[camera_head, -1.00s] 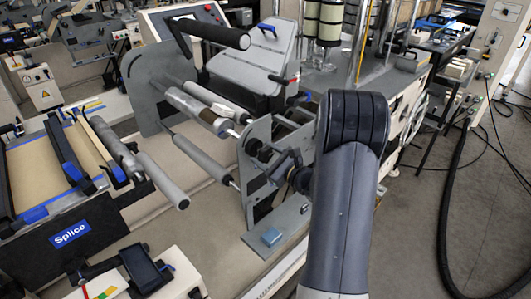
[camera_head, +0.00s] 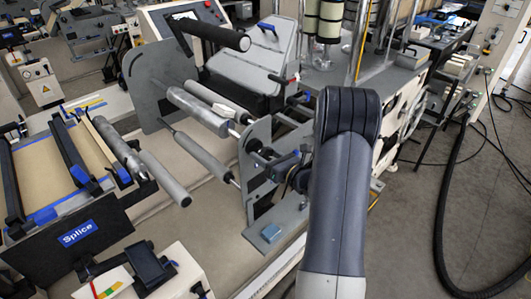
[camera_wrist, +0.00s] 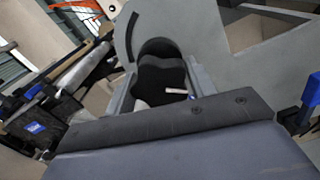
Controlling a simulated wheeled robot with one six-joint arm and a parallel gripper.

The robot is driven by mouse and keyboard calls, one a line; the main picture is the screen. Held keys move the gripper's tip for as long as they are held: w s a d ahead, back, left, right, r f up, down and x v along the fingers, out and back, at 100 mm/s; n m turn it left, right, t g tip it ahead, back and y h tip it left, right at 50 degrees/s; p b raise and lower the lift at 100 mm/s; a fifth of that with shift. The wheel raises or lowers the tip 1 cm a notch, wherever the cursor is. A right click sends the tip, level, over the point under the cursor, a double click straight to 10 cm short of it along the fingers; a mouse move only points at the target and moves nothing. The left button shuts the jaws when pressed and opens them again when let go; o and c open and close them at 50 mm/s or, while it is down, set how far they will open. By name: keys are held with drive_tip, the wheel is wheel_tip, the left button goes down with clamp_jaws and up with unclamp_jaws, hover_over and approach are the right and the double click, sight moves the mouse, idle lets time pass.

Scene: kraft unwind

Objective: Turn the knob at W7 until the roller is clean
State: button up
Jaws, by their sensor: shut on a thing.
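A black, lobed knob (camera_wrist: 160,72) fills the middle of the wrist view, in front of a grey side plate (camera_wrist: 225,50). My gripper (camera_wrist: 158,92) is shut on it, with a grey finger on each side. In the head view the gripper is mostly hidden behind my arm, beside the near machine plate (camera_head: 258,150). No W7 label is readable.
A second grey roller (camera_head: 200,155) lies lower, and a black bar (camera_head: 220,37) juts out above. A Splice table (camera_head: 78,233) stands at the left. A black hose (camera_head: 440,210) lies on the open floor at the right.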

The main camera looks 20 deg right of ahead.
drive_tip(key=shift+r+m+p, duration=0.1)
drive_tip(key=shift+m+p, duration=0.65)
drive_tip(key=shift+m, duration=0.45)
drive_tip(key=shift+m+p, duration=0.6)
drive_tip(key=shift+m, duration=0.8)
drive_tip(key=o, duration=1)
drive_tip(key=shift+b+v, duration=0.45)
drive_tip(key=shift+v, duration=3.05)
drive_tip(key=shift+w, duration=0.1)
